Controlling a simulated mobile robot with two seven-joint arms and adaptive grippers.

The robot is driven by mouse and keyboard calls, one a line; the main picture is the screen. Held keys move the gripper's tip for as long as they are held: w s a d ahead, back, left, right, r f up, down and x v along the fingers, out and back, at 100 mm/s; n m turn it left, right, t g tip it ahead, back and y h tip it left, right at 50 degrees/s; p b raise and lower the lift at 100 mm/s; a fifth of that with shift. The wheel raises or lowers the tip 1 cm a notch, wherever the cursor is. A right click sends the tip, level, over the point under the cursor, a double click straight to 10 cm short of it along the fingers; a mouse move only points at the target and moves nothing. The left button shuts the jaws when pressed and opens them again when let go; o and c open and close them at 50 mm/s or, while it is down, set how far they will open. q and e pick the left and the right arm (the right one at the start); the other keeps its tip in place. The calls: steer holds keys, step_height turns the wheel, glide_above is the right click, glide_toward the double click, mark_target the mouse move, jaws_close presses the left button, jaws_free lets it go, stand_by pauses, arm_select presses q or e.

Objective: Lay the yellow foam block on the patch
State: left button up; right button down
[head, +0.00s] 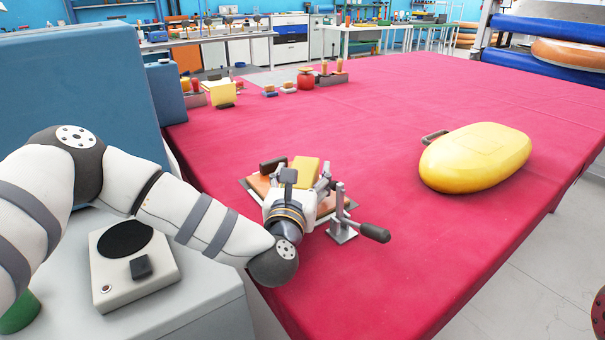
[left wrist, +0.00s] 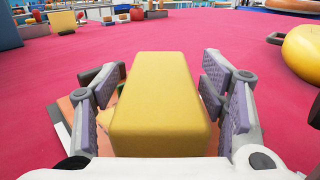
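The yellow foam block (head: 306,170) is between the fingers of my left gripper (head: 308,182). In the left wrist view the block (left wrist: 160,105) fills the space between the purple pads of the gripper (left wrist: 163,95), which appear to press on its sides. Below it, an orange patch area (head: 260,185) shows on a small grey-edged board; it also peeks out at the left in the left wrist view (left wrist: 67,108). The block hides most of it, so I cannot tell whether the block touches it. My right gripper is not in view.
A lever clamp (head: 345,230) with a dark handle stands close on the right of the board. A yellow inflatable (head: 475,160) lies farther right on the red table (head: 400,260). Several small items, including another yellow block (head: 222,93), stand at the back left.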

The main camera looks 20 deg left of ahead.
arm_select(q)
steer(key=shift+r, duration=0.2)
steer(key=shift+s, duration=0.4)
steer(key=s, duration=0.3)
steer(key=s+d, duration=0.1)
steer(key=s, duration=0.7)
steer(key=shift+s+d+p, duration=0.1)
steer(key=shift+d+p, duration=0.1)
steer(key=shift+p, duration=0.15)
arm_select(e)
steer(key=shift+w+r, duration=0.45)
arm_select(q)
steer(key=shift+f, duration=0.1)
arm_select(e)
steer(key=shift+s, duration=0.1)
